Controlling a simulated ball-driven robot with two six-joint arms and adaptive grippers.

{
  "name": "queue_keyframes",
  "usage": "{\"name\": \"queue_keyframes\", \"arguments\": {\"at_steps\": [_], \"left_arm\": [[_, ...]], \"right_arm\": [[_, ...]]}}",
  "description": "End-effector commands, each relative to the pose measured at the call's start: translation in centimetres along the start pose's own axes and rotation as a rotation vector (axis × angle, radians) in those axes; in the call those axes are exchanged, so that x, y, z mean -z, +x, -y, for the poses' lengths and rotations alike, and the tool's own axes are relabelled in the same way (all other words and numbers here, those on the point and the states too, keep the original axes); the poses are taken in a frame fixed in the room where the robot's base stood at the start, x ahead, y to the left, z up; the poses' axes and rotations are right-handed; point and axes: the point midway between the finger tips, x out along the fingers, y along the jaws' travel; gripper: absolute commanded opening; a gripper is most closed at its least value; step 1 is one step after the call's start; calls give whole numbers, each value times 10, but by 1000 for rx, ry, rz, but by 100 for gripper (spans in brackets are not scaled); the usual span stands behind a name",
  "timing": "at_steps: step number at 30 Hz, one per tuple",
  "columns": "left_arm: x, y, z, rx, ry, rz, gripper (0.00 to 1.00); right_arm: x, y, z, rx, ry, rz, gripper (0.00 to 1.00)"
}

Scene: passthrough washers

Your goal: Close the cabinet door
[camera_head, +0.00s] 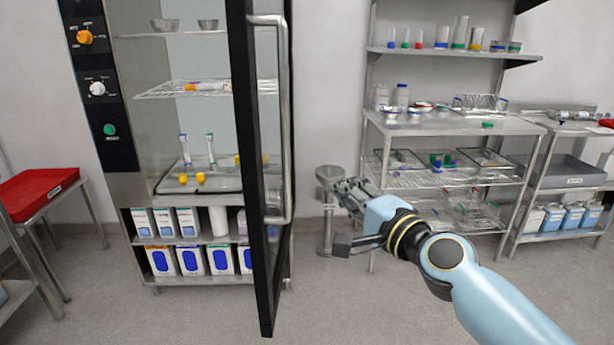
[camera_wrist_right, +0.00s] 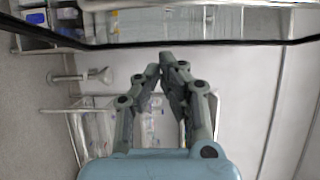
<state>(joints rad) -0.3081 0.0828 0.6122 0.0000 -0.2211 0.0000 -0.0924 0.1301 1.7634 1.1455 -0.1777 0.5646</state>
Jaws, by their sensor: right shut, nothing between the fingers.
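The cabinet door (camera_head: 258,150) is a tall black-framed glass panel with a long vertical silver handle (camera_head: 283,120). It stands open, swung out from the cabinet (camera_head: 185,70) and seen nearly edge-on in the head view. My right gripper (camera_head: 343,186) is to the right of the door and its handle, apart from them in the picture. Its fingers are shut and empty, also in the right wrist view (camera_wrist_right: 167,58). There, a dark door edge (camera_wrist_right: 210,43) crosses beyond the fingertips. My left gripper is not in view.
Inside the cabinet are wire shelves, bottles and a tray (camera_head: 200,184); boxes (camera_head: 190,262) fill its lower shelves. A metal post (camera_head: 327,215) stands behind my right gripper. A laden steel rack (camera_head: 450,125) is at right, a red tray (camera_head: 38,192) at left. The front floor is clear.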

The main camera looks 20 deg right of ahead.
Motion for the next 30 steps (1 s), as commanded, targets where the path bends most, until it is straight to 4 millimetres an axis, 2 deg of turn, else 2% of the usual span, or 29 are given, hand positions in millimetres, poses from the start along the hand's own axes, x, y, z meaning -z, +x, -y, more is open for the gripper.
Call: {"name": "queue_keyframes", "arguments": {"at_steps": [1, 6, 12, 18, 30], "left_arm": [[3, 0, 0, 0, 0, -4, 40], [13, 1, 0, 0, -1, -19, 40], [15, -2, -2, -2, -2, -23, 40], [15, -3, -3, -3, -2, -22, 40], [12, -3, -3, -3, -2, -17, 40]], "right_arm": [[0, 12, 1, 2, 1, -1, 0], [0, 48, 0, 1, 0, 0, 0], [-20, 69, 1, 0, 1, 0, 0], [-28, 77, 0, -1, -2, 0, 0], [-29, 78, 0, -1, -2, 0, 0]]}}
